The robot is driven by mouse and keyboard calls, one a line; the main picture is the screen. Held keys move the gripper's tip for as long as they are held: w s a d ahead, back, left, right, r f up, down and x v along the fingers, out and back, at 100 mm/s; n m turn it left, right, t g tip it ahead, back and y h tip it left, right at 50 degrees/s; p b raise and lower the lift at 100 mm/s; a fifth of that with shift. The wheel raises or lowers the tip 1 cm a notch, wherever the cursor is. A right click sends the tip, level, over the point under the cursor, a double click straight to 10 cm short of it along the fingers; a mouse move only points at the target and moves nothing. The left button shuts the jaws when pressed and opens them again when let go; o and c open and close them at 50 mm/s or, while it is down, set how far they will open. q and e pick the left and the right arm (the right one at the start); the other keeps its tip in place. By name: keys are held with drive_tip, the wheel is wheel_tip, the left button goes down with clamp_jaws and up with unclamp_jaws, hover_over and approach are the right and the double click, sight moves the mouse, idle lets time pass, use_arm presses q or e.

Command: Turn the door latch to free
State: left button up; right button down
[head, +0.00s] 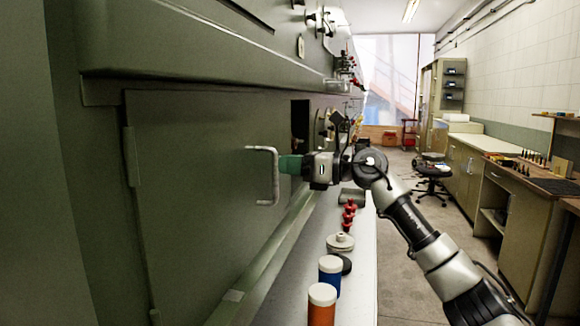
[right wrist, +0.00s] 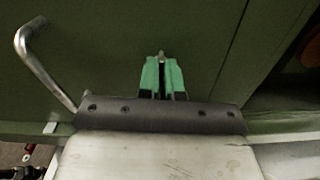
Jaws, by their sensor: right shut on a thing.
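The green door (head: 200,190) is a flat panel in the left half of the head view, with a hinge strip on its left side. A bent grey metal handle (head: 274,180) stands out from it; the handle also shows at the upper left of the right wrist view (right wrist: 40,68). My right gripper (head: 284,165), with green fingers, is at the door just right of the handle. In the right wrist view its fingers (right wrist: 161,68) are shut on a small metal piece, the door latch (right wrist: 161,54), whose tip alone shows between them. The left gripper is not in view.
A pale ledge (head: 357,290) runs along below the door. On it stand an orange jar (head: 321,308), a blue jar (head: 330,276), a pale round part (head: 340,243) and red parts (head: 349,213). A clear aisle lies to the right, with a stool (head: 433,172) and workbench (head: 525,225).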

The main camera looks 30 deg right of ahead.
drive_tip(key=shift+f+n, duration=0.1)
drive_tip(key=shift+n, duration=0.5)
drive_tip(key=c, duration=1.3)
unclamp_jaws()
drive_tip(key=b+v, duration=0.3)
drive_tip(key=v, duration=0.7)
drive_tip(key=shift+s+d, duration=0.25)
drive_tip(key=shift+d, duration=0.05)
